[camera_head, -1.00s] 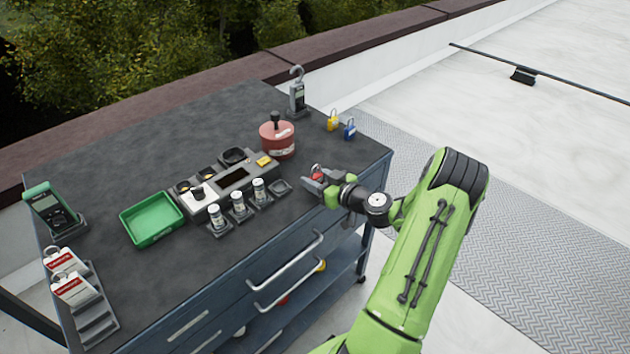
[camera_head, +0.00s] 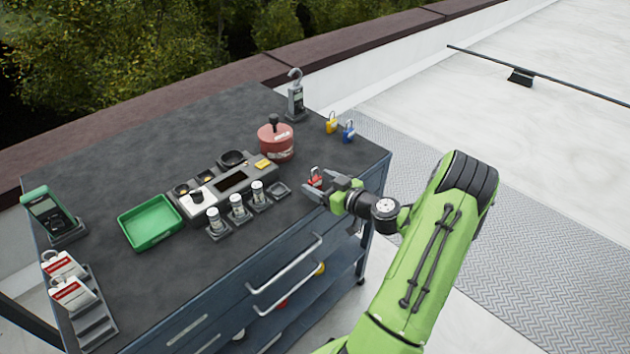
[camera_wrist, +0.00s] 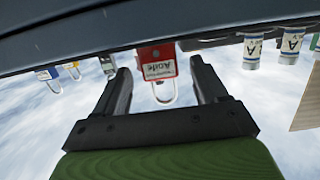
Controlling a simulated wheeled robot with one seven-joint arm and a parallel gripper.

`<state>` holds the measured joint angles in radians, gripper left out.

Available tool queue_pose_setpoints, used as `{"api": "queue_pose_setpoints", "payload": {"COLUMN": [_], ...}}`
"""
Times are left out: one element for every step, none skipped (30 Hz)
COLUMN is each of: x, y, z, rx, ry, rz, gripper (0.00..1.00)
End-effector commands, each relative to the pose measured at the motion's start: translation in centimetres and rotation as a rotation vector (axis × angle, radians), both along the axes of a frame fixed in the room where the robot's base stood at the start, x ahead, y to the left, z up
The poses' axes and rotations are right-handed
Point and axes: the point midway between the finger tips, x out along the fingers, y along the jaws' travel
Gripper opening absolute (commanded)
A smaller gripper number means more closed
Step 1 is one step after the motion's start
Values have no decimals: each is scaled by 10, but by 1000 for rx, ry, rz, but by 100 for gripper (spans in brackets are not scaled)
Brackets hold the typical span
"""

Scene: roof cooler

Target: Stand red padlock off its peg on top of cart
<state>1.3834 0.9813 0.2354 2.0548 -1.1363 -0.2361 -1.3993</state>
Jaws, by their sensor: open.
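The red padlock (camera_head: 315,178) stands upright on the dark top of the cart (camera_head: 250,110), near its front right edge. In the wrist view, which is upside down, the padlock (camera_wrist: 157,66) has a white label and its shackle lies between my fingers. My gripper (camera_head: 314,190) is open, with one finger on each side of the padlock. In the wrist view, clear gaps show between the padlock and both fingers of my gripper (camera_wrist: 160,88). The padlock's base meets the cart top.
Yellow (camera_head: 331,123) and blue (camera_head: 348,131) padlocks stand toward the right corner. A red round container (camera_head: 276,140), a grey device (camera_head: 227,182), several vials (camera_head: 237,206) and a green tray (camera_head: 151,222) are to the left.

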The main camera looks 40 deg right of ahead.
Motion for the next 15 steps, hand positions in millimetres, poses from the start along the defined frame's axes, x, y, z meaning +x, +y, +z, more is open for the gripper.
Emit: {"api": "queue_pose_setpoints", "payload": {"x": [-16, -24, -36, -44, -52, -61, -68, -74, -80, -85, -88, -91, -93, -92, -88], "y": [-2, -2, -3, -3, -3, -3, -3, -3, -3, -3, -3, -3, -2, 0, 8], "z": [2, 4, 6, 9, 10, 12, 14, 15, 16, 17, 18, 18, 19, 20, 22], "rx": [2, 3, 2, 3, 3, 3, 2, 2, 2, 2, 1, 2, 1, 0, 0], "ry": [2, 2, 2, 1, 2, 1, 0, 1, 1, 0, 0, 0, 1, 6, 22], "rz": [-8, -8, -8, -9, -7, -7, -6, -6, -5, -4, -3, -2, 1, 9, 37], "gripper": [72, 72, 72, 72, 72, 72, 72, 72, 72, 72, 72, 72, 72, 72, 72]}}
